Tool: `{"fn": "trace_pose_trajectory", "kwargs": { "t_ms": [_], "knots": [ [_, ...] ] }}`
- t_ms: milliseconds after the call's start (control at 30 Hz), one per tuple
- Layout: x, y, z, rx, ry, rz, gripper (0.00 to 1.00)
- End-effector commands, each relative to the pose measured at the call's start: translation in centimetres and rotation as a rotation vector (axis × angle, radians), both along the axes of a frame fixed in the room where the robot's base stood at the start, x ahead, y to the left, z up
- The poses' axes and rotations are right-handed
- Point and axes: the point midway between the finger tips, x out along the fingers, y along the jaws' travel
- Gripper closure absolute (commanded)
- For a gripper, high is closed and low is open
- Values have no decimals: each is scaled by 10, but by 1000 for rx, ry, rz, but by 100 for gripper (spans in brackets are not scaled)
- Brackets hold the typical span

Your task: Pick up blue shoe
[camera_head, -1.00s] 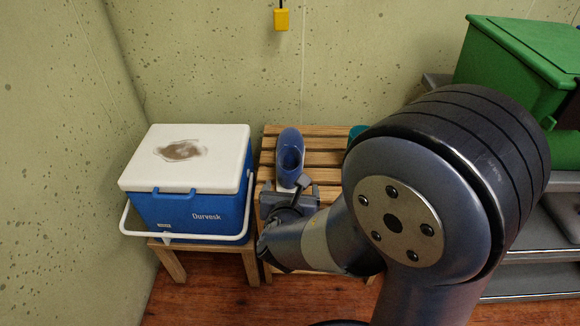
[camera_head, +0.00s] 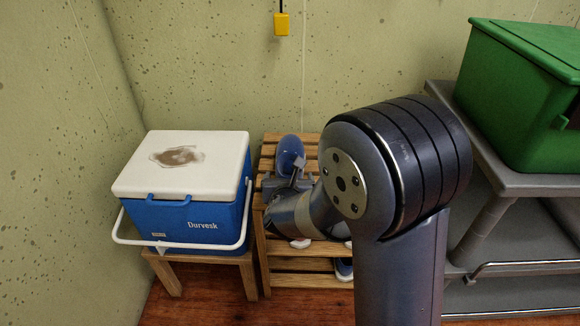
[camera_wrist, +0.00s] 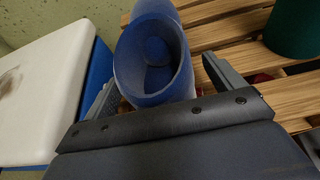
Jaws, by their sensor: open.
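The blue shoe (camera_head: 291,150) lies on the top slats of a wooden rack, its upper end showing in the head view and its lower part hidden behind my gripper (camera_head: 285,183). In the wrist view the shoe (camera_wrist: 134,62) points away from me, with its wide opening facing the camera. My gripper (camera_wrist: 162,72) is open, with one finger on each side of the opening end of the shoe. I cannot tell whether either finger touches it.
A blue cooler (camera_head: 190,215) with a white lid stands on a wooden stool close to the left. The slatted rack (camera_head: 268,150) has other shoes lower down. A dark green object (camera_wrist: 293,28) sits on the slats to the right. Grey shelving (camera_head: 510,185) carries a green bin (camera_head: 520,95).

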Motion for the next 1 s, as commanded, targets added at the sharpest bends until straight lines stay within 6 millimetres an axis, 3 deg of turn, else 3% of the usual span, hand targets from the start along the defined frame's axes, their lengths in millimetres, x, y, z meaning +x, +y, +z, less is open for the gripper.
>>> {"fn": "trace_pose_trajectory", "kwargs": {
  "t_ms": [233,1000],
  "knots": [
    [2,0,0,0,0,0,11],
    [2,0,0,1,-1,0,72]
  ]
}}
